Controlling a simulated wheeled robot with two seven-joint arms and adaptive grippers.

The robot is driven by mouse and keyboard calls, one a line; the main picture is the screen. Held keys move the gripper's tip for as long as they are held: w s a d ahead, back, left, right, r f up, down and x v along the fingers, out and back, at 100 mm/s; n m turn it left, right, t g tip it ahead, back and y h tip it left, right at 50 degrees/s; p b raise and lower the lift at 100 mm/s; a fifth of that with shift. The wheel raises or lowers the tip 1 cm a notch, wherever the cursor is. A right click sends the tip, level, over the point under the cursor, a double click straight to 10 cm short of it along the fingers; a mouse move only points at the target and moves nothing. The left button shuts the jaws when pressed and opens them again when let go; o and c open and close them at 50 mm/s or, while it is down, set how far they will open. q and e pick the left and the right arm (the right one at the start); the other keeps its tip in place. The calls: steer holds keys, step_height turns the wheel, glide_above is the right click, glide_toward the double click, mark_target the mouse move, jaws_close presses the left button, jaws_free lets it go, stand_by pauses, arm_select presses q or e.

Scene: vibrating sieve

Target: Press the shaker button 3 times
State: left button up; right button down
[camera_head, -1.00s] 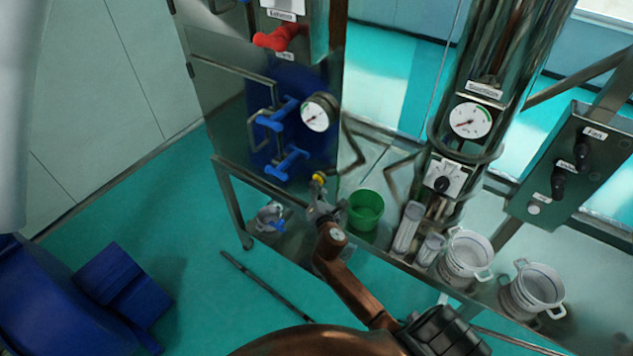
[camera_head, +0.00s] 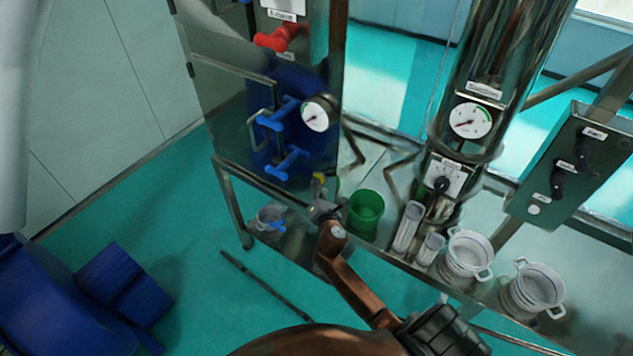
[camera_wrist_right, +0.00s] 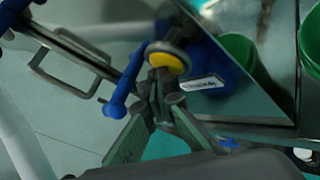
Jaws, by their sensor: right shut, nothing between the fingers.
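The shaker button is a round yellow button (camera_wrist_right: 166,60) in a dark ring, beside a small white label on the metal cabinet in the right wrist view. In the head view it is a small yellow spot (camera_head: 319,178) at the cabinet's lower right corner. My right gripper (camera_head: 320,199) is just below it, shut and empty. In the right wrist view the closed fingertips (camera_wrist_right: 160,86) point at the button's lower edge. I cannot tell whether they touch it. My left gripper is not in view.
Blue handles (camera_head: 287,165) and a pressure gauge (camera_head: 315,115) stick out near the button. A green bucket (camera_head: 366,210), clear cylinders (camera_head: 407,227) and white sieve pots (camera_head: 467,254) stand on the bench to the right. A control box (camera_head: 566,170) is farther right.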

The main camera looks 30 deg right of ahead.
steer(key=shift+s+a, duration=0.3)
steer(key=shift+a, duration=0.25)
steer(key=shift+s+a, duration=0.25)
steer(key=shift+a, duration=0.25)
steer(key=a, duration=0.1)
steer(key=s+a, duration=0.1)
steer(key=a, duration=0.2)
steer(key=shift+s+a+p, duration=0.3)
steer(key=shift+s+a, duration=0.05)
steer(key=shift+s, duration=0.05)
steer(key=shift+f, duration=0.1)
stand_by(1.5)
